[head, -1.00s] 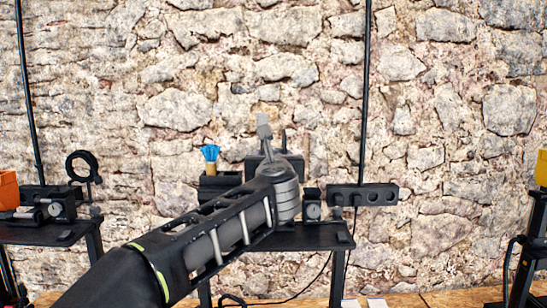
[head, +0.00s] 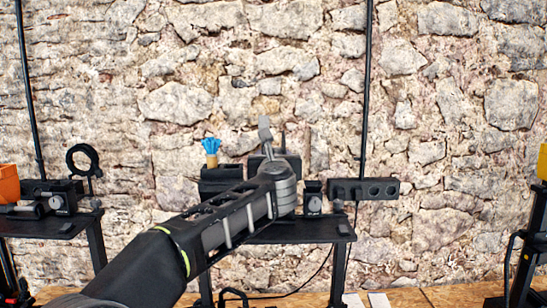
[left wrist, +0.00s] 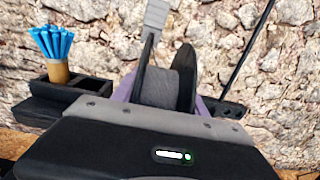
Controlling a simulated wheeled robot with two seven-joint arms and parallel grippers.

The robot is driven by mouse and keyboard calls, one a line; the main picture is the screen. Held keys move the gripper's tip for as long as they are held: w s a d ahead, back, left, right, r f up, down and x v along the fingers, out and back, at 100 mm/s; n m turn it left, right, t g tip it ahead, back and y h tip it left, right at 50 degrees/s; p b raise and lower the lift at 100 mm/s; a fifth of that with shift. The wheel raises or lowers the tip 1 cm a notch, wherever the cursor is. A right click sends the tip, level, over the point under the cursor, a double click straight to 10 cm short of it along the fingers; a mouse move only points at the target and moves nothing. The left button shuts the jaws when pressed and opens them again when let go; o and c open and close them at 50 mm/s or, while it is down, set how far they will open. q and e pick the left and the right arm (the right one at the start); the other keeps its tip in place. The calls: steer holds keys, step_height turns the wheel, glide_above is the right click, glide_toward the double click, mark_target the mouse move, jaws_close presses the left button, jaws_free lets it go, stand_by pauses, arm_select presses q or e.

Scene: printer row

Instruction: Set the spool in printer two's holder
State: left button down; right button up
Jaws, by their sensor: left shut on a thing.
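My left gripper (head: 265,130) reaches up from the lower left to the middle workstation; its grey finger shows above my wrist, which hides much of the station. In the left wrist view the gripper (left wrist: 155,20) is shut on the spool (left wrist: 168,88), a dark grey winding between black flanges. Purple parts show either side of the spool, and I cannot tell what they belong to. Printer two's holder cannot be made out clearly; dark equipment (head: 254,165) shows behind my wrist. My right gripper is not in view.
A wooden cup of blue bristles (head: 211,152) stands in a black caddy, left of my wrist. A black table (head: 315,232) carries a small gauge box (head: 313,200). A black strip (head: 365,190) is on the right. Another station with a black ring (head: 82,160) is at left.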

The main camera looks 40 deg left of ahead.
arm_select(q)
steer(key=shift+r, duration=0.1)
stand_by(0.3)
steer(key=c, duration=0.8)
jaws_free()
steer(key=shift+o, duration=1.4)
steer(key=shift+s+d+f+b, duration=0.2)
steer(key=shift+s+d+b, duration=0.1)
steer(key=shift+s+d, duration=0.15)
steer(key=b+v, duration=0.2)
steer(key=v, duration=0.4)
steer(key=shift+s+d+r, duration=0.15)
steer(key=shift+s, duration=0.1)
